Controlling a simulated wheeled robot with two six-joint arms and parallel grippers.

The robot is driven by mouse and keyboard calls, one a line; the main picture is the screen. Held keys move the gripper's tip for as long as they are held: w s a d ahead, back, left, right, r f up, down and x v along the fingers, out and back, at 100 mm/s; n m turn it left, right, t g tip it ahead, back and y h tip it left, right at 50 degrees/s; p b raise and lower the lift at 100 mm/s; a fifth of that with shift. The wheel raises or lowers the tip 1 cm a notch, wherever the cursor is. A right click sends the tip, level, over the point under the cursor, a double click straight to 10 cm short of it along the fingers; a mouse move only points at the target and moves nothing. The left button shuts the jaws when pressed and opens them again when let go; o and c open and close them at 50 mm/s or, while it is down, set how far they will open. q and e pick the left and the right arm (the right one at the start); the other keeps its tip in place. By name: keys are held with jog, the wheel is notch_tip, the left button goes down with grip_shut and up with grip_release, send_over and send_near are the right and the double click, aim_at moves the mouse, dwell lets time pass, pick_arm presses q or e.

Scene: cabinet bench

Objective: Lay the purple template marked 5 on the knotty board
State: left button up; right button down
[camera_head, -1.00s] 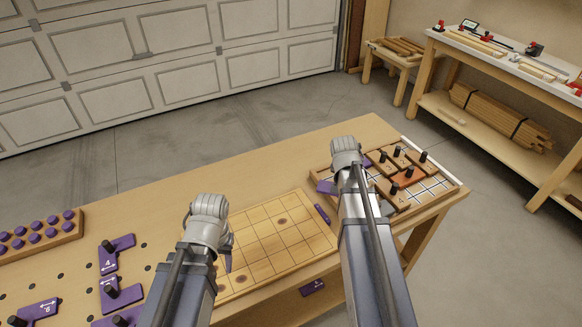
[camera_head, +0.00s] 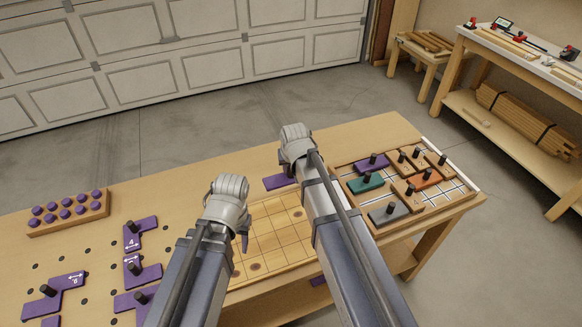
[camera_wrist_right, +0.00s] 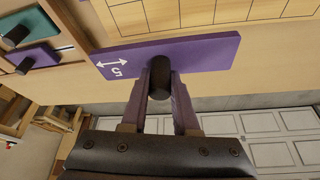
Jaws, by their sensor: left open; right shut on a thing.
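The purple template marked 5 (camera_wrist_right: 190,55) is a flat bar with a dark knob. It fills the upper middle of the right wrist view, and part of it shows in the head view (camera_head: 276,182). My right gripper (camera_wrist_right: 160,82) is shut on its knob. The knotty board (camera_head: 265,245), pale with a dark grid and knots, lies in the middle of the bench, partly hidden by my arms. The template is just beyond the board's far edge in the head view. My left gripper (camera_head: 242,238) is open and empty over the board's left side.
A tray (camera_head: 447,207) with teal, orange, grey, brown and purple templates lies right of the board. At left lie several purple templates (camera_head: 140,233) and a wooden block with purple pegs (camera_head: 68,215). The bench (camera_head: 200,190) is clear behind the board.

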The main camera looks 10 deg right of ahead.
pick_arm(q)
jog(key=shift+f+b, duration=1.25)
pick_arm(e)
jog(key=shift+f, duration=1.3)
pick_arm(q)
jog(key=b, duration=0.7)
send_over(241, 270)
jog(key=f, duration=0.7)
jog(key=shift+w+d+f, duration=0.15)
jog(key=shift+d, duration=0.1)
pick_arm(e)
notch_tip(241, 270, down, 7)
jog(key=shift+f, duration=0.15)
pick_arm(q)
jog(key=shift+f+b, duration=1.1)
jog(key=shift+b, duration=0.15)
pick_arm(e)
jog(key=shift+f, duration=1.05)
jog(key=c, duration=0.6)
grip_release()
jog(key=shift+o, duration=0.4)
jog(key=o, duration=0.3)
pick_arm(q)
jog(key=shift+r, duration=0.1)
notch_tip(241, 270, up, 8)
jog(key=p, duration=0.8)
pick_arm(e)
jog(key=shift+r, duration=4)
